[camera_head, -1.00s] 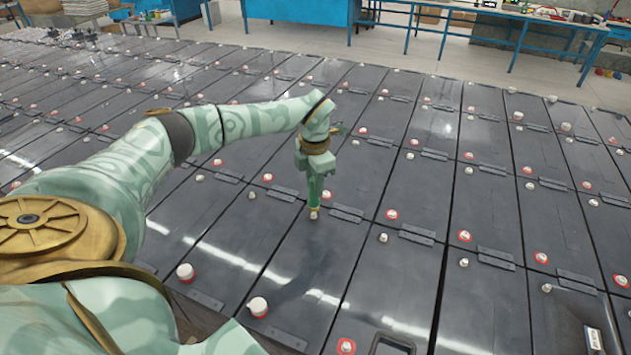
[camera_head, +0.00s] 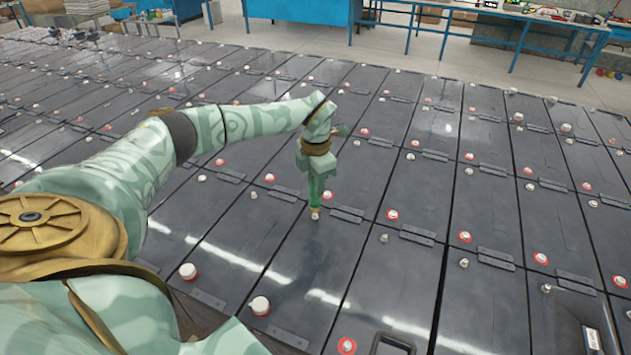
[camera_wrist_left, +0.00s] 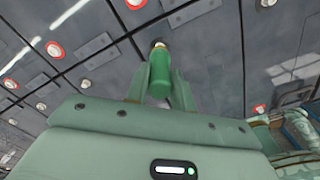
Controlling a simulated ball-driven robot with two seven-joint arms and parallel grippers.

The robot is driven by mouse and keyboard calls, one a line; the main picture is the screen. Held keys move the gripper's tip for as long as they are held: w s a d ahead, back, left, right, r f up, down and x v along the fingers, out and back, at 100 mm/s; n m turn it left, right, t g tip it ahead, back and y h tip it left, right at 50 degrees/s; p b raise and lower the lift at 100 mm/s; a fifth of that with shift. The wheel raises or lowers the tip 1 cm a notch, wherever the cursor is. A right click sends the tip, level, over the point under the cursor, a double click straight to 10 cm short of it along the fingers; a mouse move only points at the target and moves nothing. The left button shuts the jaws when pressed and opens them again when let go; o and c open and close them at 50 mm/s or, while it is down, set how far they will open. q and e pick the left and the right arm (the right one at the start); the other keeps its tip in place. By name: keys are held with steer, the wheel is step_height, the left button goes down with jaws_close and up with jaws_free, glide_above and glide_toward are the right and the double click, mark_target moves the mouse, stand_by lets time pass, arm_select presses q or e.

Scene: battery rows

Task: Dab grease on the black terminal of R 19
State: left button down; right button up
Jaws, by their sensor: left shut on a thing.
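My left gripper (camera_head: 316,188) points down over the middle of the battery rows. It is shut on a green grease tool (camera_wrist_left: 159,76) with a brass-coloured tip, which stands between the two fingers in the left wrist view. The tip is at a pale terminal post (camera_head: 315,216) without a red ring on a dark battery lid. I cannot tell whether they touch. No number such as R 19 is legible. My right gripper is not in view.
Dark batteries fill the floor in tight rows, with plain posts (camera_head: 384,238) and red-ringed posts (camera_head: 392,215) standing up. Tall posts (camera_head: 260,305) stand nearer to me. A black handle (camera_head: 393,345) is at the front. Blue benches (camera_head: 480,32) stand at the back.

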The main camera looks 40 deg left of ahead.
arm_select(q)
steer(key=shift+p, duration=0.3)
stand_by(0.5)
steer(key=shift+f, duration=0.2)
stand_by(0.4)
steer(key=shift+f, duration=0.4)
steer(key=shift+f+b, duration=0.35)
steer(key=shift+f, duration=0.1)
stand_by(0.7)
steer(key=shift+r, duration=0.1)
stand_by(0.6)
step_height(320, 180, up, 8)
steer(key=p, duration=0.8)
